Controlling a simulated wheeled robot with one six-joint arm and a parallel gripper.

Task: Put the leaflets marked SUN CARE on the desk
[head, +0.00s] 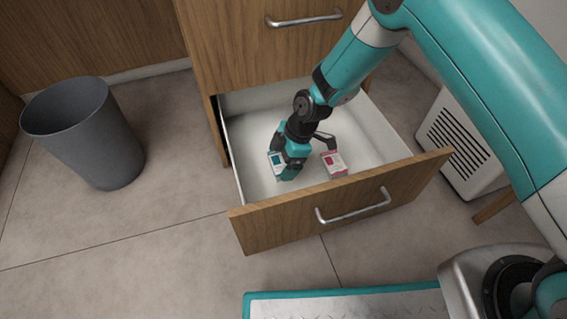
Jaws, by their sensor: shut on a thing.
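The open drawer (265,212) holds two small packs of what look like leaflets, one white and teal (275,160) and one white and pink-red (334,164). Their print is too small to read, so I cannot tell which is marked SUN CARE. My gripper (289,169) reaches down into the drawer and is shut on the white and teal pack, partly hiding it. The pink-red pack lies just to the right, apart from the fingertips. The desk cannot be made out in this view.
The drawer walls and its wooden front with a metal handle (354,207) surround my gripper. A closed drawer (250,45) is above. A grey bin (85,135) stands left, and a white vented unit (455,150) stands right. The floor at left front is clear.

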